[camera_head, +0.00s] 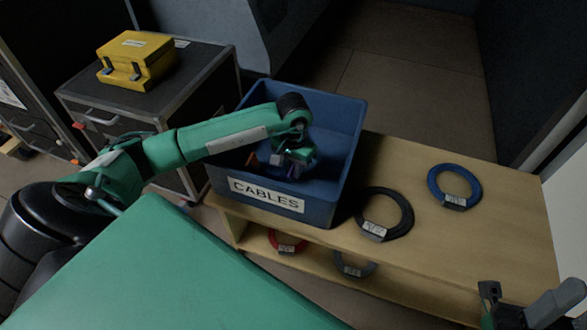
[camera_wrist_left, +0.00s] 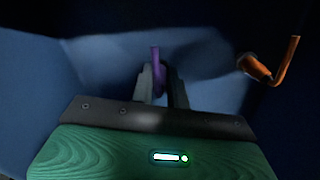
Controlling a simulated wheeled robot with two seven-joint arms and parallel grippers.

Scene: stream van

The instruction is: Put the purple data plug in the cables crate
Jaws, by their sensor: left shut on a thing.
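The cables crate (camera_head: 348,130) is an open blue bin with a white CABLES label, standing on the left end of a wooden shelf unit. My left gripper (camera_head: 287,170) reaches down inside the crate's walls. In the left wrist view it is shut on the purple data plug (camera_wrist_left: 156,62), which stands up between the two fingers (camera_wrist_left: 161,88). In the head view the plug is mostly hidden by the gripper. I cannot tell whether the plug touches the crate floor. Part of my right arm's end (camera_head: 525,305) shows at the lower right, far from the crate; its jaws are unclear.
A black cable coil (camera_head: 402,211) and a blue one (camera_head: 455,186) lie on the shelf top. Red (camera_head: 287,243) and grey (camera_head: 354,266) coils lie below. A yellow case (camera_head: 137,60) sits on a black trunk.

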